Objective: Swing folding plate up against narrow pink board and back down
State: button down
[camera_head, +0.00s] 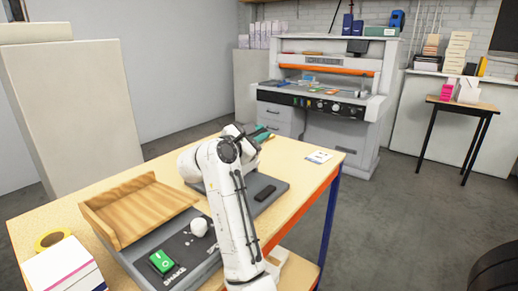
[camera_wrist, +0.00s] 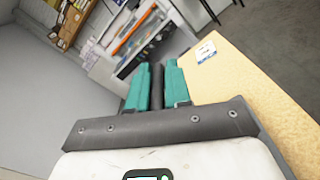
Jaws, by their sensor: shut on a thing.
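My gripper (camera_head: 262,135) is at the far side of the wooden table, beyond the grey machine. In the wrist view its teal fingers (camera_wrist: 157,88) are shut on a dark bar (camera_wrist: 157,78) standing between them. I cannot tell whether this bar belongs to the folding plate. A flat grey plate or bed (camera_head: 284,186) lies on the table right of my arm, with a small black block (camera_head: 265,193) on it. My arm hides much of the machine's middle. I cannot make out a narrow pink board on the table.
On the table (camera_head: 318,172) are a wooden tray (camera_head: 140,208), a green switch (camera_head: 162,261), a white knob (camera_head: 199,227), yellow tape (camera_head: 51,240), stacked paper (camera_head: 66,272) and a card (camera_head: 319,157). A large cutting machine (camera_head: 330,85) stands behind.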

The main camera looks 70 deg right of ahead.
jog(key=s+a+f+m+b, duration=0.1)
jog(key=s+f+m+b, duration=0.4)
jog(key=b, duration=0.8)
jog(key=shift+s+a+f+b, duration=0.35)
jog(key=shift+s+f, duration=0.45)
jog(key=shift+f, duration=0.55)
jog(key=c, duration=1.1)
grip_release()
jog(key=shift+c, duration=0.2)
